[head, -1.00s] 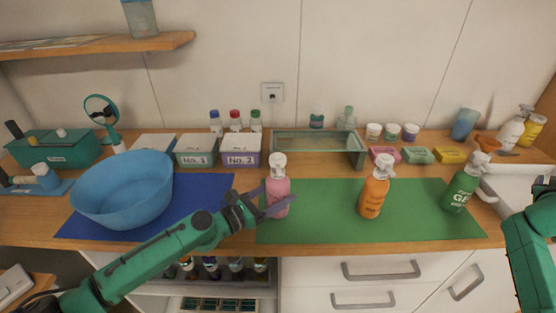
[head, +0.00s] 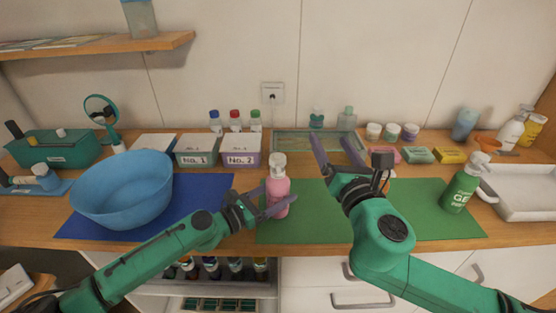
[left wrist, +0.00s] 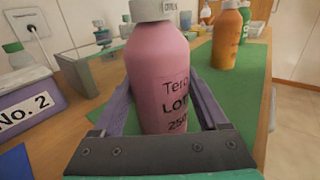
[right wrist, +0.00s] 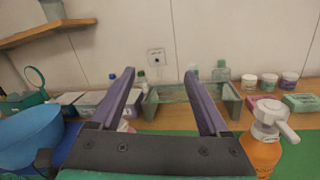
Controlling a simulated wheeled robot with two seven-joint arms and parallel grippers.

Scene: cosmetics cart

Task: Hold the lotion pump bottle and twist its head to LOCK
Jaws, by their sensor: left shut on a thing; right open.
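The pink lotion pump bottle (head: 278,192) stands upright at the left end of the green mat, with its white pump head (head: 277,160) on top. My left gripper (head: 268,206) is shut around the body of the bottle; in the left wrist view the pink body (left wrist: 162,75) sits between the purple fingers, its label partly readable. Only the lower part of the head shows there. My right gripper (head: 338,153) is open and empty, raised to the right of the bottle and higher than the mat. Its open fingers also show in the right wrist view (right wrist: 165,100).
An orange pump bottle (right wrist: 262,153) stands close to my right gripper; my right arm hides it in the head view. A green gel bottle (head: 460,190) is farther right. A blue bowl (head: 122,190) is at left, and a glass-like case (head: 285,145) behind.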

